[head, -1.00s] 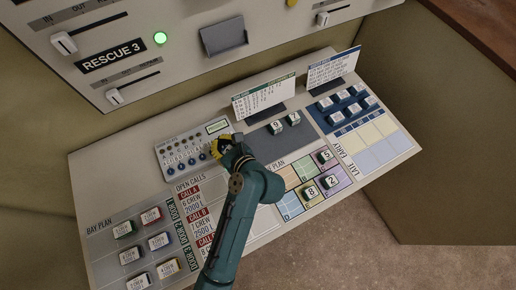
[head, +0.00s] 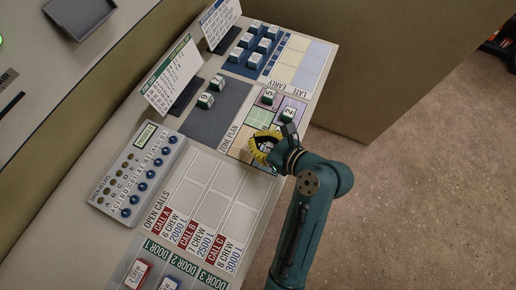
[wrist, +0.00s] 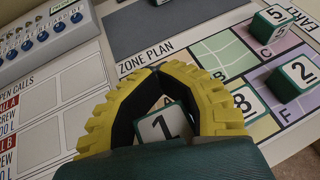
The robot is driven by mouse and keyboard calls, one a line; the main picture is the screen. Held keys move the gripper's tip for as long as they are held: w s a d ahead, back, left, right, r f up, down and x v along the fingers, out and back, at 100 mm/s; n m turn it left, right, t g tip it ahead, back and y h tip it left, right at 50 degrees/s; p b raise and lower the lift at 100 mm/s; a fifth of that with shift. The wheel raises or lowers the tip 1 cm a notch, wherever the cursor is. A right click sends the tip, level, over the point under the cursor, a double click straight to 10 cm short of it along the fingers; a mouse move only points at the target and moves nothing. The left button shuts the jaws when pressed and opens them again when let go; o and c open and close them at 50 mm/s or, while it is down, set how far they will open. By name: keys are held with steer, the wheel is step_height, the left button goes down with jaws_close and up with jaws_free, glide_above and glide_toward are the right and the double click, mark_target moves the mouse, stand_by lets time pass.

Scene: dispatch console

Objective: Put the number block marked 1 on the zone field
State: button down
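The block marked 1 (wrist: 160,127) is between the yellow fingers of my gripper (wrist: 157,70) in the wrist view. The fingers curve around it and look shut on it. The zone plan also shows in the wrist view (wrist: 223,54). A letter A shows just beyond the block, between the fingers. Whether the block touches the board cannot be told.
Blocks 8 (wrist: 243,104), 2 (head: 288,114) and 5 (head: 268,97) stand on the zone plan, with 8 close right of my fingers. Blocks 9 (head: 205,100) and 7 (head: 217,82) stand on the grey pad (head: 222,122). A knob panel (head: 140,175) lies left.

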step_height(320, 180, down, 4)
steer(key=shift+f+b, duration=0.2)
steer(key=shift+b, duration=0.55)
steer(key=shift+r, duration=0.1)
steer(key=c, duration=1.7)
jaws_free()
steer(key=shift+c, duration=0.2)
steer(key=o, duration=0.5)
